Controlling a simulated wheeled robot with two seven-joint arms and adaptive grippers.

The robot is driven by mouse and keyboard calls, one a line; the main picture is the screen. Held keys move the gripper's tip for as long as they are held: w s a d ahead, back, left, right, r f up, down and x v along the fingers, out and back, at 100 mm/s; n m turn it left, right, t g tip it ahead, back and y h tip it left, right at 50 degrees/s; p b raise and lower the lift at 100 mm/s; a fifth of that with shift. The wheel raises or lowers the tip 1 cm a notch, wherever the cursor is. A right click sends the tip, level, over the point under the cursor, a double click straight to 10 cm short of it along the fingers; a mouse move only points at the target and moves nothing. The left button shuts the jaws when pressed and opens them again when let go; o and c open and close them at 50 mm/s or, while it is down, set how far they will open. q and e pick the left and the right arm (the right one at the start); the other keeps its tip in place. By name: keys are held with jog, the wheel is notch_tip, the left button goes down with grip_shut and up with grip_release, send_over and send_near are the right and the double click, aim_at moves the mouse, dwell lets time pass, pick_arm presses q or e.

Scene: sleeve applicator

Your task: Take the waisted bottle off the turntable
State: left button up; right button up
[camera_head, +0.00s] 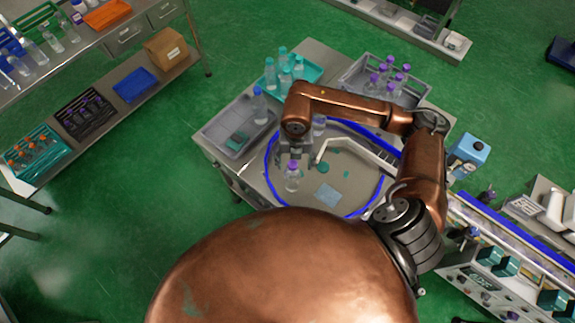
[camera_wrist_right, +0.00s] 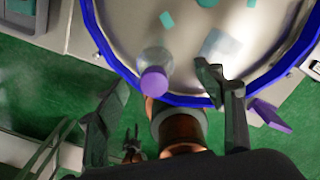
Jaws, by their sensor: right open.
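A clear bottle with a purple cap (camera_head: 292,178) stands on the turntable, near the left part of its blue rim (camera_head: 270,182). It also shows in the right wrist view (camera_wrist_right: 153,82), cap toward the camera; its waist is hard to make out. My right gripper (camera_head: 292,160) is over this bottle. In the right wrist view its two dark fingers (camera_wrist_right: 166,88) are spread apart, with the cap between them in the picture and clear gaps on both sides. My left gripper is not seen in the head view.
A grey tray (camera_head: 215,133) is left of the turntable. A teal tray with bottles (camera_head: 306,72) and a grey crate with purple-capped bottles (camera_head: 352,82) are behind. A white guide rail (camera_head: 350,141) crosses the turntable. A blue-edged conveyor (camera_head: 500,228) is at right.

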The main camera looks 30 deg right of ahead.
aim_at(292, 173)
jog(key=shift+w+a+f, duration=0.1)
jog(key=shift+w+f, duration=0.05)
jog(key=shift+w, duration=0.1)
jog(key=shift+w+a+f, duration=0.1)
jog(key=shift+f, duration=0.25)
jog(key=shift+s+f+p, duration=0.15)
jog(key=shift+f+p, duration=0.1)
jog(key=shift+f, duration=0.35)
jog(key=shift+s+f+p, duration=0.15)
jog(key=shift+f+p, duration=0.05)
jog(key=shift+f, duration=0.4)
notch_tip(292, 173, down, 4)
jog(key=shift+w+a+f+p, duration=0.1)
jog(key=shift+p, duration=0.45)
jog(key=c, duration=0.8)
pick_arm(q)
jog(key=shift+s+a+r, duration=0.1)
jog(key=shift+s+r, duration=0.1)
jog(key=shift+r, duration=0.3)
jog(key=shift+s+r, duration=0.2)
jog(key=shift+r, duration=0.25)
pick_arm(e)
jog(key=c, duration=0.8)
